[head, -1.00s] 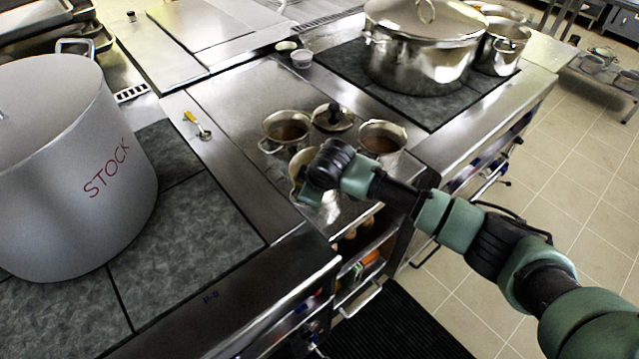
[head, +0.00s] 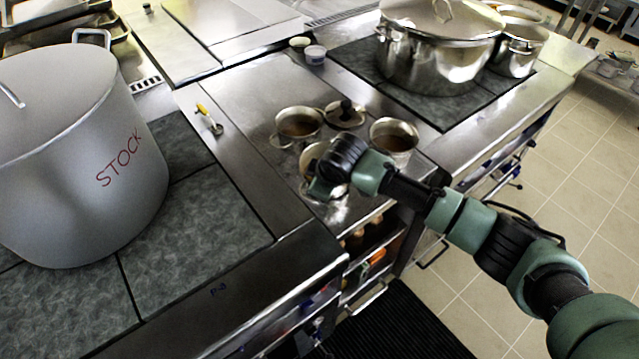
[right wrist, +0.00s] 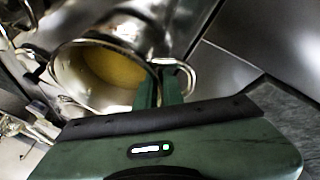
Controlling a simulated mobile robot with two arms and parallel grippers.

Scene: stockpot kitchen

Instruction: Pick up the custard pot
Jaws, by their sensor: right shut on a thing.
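The custard pot (head: 311,156) is a small metal pot on the steel counter, partly hidden behind my right wrist in the head view. The right wrist view shows its open mouth (right wrist: 72,72) with yellow custard inside. My right gripper (head: 318,187) is at the pot's near side. In the right wrist view its fingers (right wrist: 166,88) are shut on the pot at the rim and handle side. I cannot tell whether the pot's base touches the counter. My left gripper is not in view.
A big STOCK pot (head: 85,160) is at left, a large lidded pot (head: 440,55) at the back right. A yellow-handled utensil (head: 209,118) lies left on the counter.

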